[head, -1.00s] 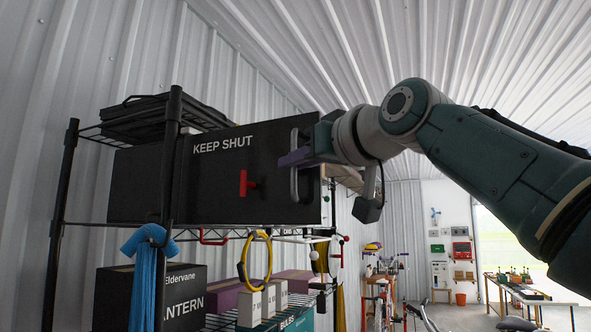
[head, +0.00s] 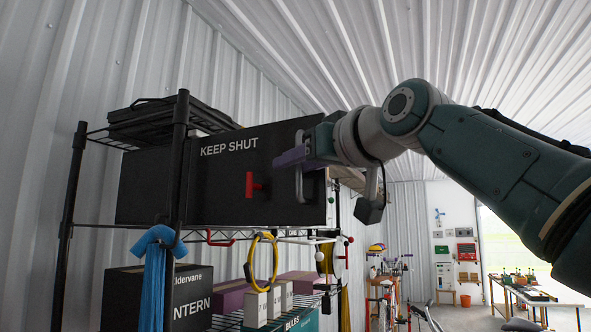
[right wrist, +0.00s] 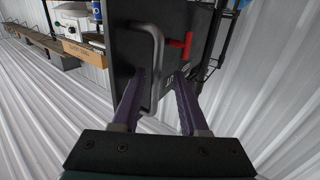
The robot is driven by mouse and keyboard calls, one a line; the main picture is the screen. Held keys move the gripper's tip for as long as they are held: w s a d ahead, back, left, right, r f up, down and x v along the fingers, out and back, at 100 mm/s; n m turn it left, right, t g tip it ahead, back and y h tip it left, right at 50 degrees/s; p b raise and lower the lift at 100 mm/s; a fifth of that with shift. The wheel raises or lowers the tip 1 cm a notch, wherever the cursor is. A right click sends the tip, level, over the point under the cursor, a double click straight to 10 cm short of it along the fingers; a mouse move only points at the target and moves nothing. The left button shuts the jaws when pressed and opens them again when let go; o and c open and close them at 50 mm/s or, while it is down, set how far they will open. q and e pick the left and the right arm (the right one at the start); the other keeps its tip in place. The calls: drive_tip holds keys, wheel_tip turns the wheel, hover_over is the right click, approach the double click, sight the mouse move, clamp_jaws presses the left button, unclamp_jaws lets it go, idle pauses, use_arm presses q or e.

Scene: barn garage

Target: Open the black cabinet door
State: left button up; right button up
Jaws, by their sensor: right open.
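The black cabinet (head: 150,195) sits on a wire shelf rack, and its door (head: 230,185) is marked KEEP SHUT and looks closed. A red T-shaped latch (head: 254,185) sticks out of the door. Right of it is a grey upright bar handle (head: 299,185). My right gripper (head: 288,158) is at the handle, hiding its upper middle. In the right wrist view the purple fingers (right wrist: 160,82) are open, with the grey handle (right wrist: 157,62) running between them, closer to the left finger. Contact cannot be told. The red latch (right wrist: 181,43) is beyond the right finger. My left gripper is not in view.
Black rack posts (head: 178,170) stand at the left. Below the cabinet are a blue cloth (head: 157,270), a yellow coil (head: 262,262) and boxes (head: 205,290). A corrugated wall is behind. Open floor and a workbench (head: 530,300) are at the far right.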

drive_tip(key=shift+d, duration=0.15)
drive_tip(key=shift+s+d+f+b, duration=0.1)
drive_tip(key=shift+s+b, duration=0.2)
drive_tip(key=shift+b, duration=0.15)
drive_tip(key=b+v, duration=0.7)
drive_tip(key=v, duration=0.2)
drive_tip(key=shift+s+d, duration=0.1)
